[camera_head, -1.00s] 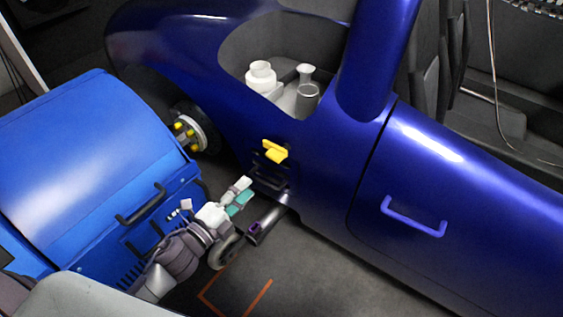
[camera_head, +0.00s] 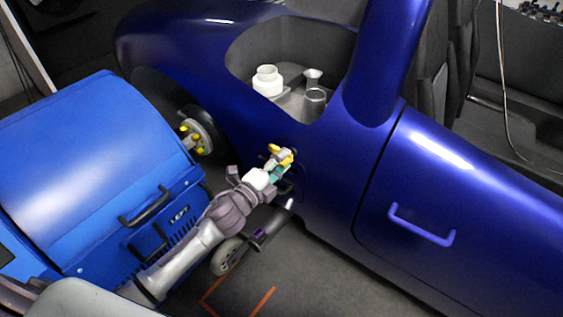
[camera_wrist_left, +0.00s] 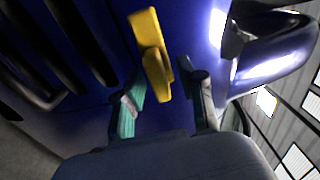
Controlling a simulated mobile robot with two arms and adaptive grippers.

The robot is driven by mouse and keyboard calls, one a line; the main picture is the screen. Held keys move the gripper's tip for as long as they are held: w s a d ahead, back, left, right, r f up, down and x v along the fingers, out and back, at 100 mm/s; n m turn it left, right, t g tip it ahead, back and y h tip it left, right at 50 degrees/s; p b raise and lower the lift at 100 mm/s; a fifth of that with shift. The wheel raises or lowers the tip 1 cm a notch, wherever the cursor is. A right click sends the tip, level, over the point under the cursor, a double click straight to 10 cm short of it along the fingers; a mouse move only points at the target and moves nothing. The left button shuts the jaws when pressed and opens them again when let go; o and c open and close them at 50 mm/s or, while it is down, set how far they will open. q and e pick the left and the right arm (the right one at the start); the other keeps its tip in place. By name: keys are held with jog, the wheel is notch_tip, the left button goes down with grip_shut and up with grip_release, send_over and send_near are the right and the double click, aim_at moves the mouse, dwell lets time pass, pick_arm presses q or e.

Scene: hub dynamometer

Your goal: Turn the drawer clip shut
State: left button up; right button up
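The yellow drawer clip (camera_head: 283,155) sits on the side of the dark blue car body, above a dark drawer handle. In the left wrist view the clip (camera_wrist_left: 152,55) is a yellow tab with a raised grip. My left gripper (camera_head: 276,165) is at the clip, partly covering it in the head view. In the wrist view my left gripper (camera_wrist_left: 165,92) is open, with one teal-padded finger on each side of the clip's lower end. I cannot tell whether either finger touches it. My right gripper is not in view.
A blue dynamometer cabinet (camera_head: 85,170) with black handles stands left of the car. The wheel hub (camera_head: 196,136) with yellow nuts is between them. White containers (camera_head: 267,80) stand in the car's opening above. A door handle (camera_head: 421,224) is on the right.

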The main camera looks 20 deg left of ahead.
pick_arm(q)
jog(key=shift+c, duration=0.3)
grip_shut()
